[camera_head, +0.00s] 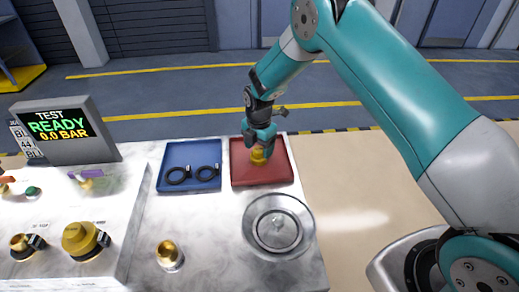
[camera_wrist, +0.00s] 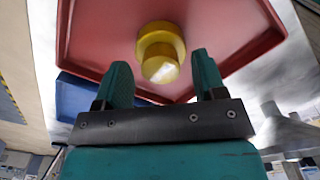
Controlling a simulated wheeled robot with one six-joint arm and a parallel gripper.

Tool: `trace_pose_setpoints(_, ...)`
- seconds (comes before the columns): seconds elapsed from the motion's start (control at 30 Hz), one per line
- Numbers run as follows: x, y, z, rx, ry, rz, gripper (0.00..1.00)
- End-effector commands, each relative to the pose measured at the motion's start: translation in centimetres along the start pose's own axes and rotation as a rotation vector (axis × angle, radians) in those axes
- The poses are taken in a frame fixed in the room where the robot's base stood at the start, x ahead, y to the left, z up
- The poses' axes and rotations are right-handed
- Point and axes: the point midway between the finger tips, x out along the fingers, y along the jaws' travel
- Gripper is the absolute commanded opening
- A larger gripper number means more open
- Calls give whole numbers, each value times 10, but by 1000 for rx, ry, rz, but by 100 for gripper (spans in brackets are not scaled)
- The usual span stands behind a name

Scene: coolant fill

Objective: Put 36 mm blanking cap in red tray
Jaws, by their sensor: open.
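A yellow stepped cap (camera_head: 258,156), which I take to be the blanking cap, is at the red tray (camera_head: 278,172). No size marking on it can be read. My gripper (camera_head: 260,138) is above the tray, pointing down. In the wrist view the cap (camera_wrist: 160,48) shows against the red tray floor (camera_wrist: 100,35), and appears to rest on it. My gripper's two fingers (camera_wrist: 160,82) are spread on either side of the cap's near end, with a visible gap to each side. The gripper partly hides the cap in the head view.
A blue tray (camera_head: 163,178) with two black rings (camera_head: 207,174) stands left of the red tray. A round metal dish (camera_head: 278,227) and a brass fitting (camera_head: 168,254) are nearer. A white panel with a large yellow cap (camera_head: 80,238) and a test display (camera_head: 58,126) stand left.

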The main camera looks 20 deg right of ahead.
Motion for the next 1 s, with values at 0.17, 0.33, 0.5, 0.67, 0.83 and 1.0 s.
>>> trace_pose_setpoints(0.17, -35, 1, 0, 0, -2, 6, 64)
trace_pose_setpoints(0.33, -73, 1, 0, 0, -2, 5, 64)
trace_pose_setpoints(0.5, -98, 0, 0, 0, -1, 3, 64)
trace_pose_setpoints(0.67, -118, -4, -5, 39, 6, 8, 64)
trace_pose_setpoints(0.83, -174, -40, -44, 314, 60, 51, 64)
trace_pose_setpoints(1.0, -232, -117, -111, 769, 181, 67, 64)
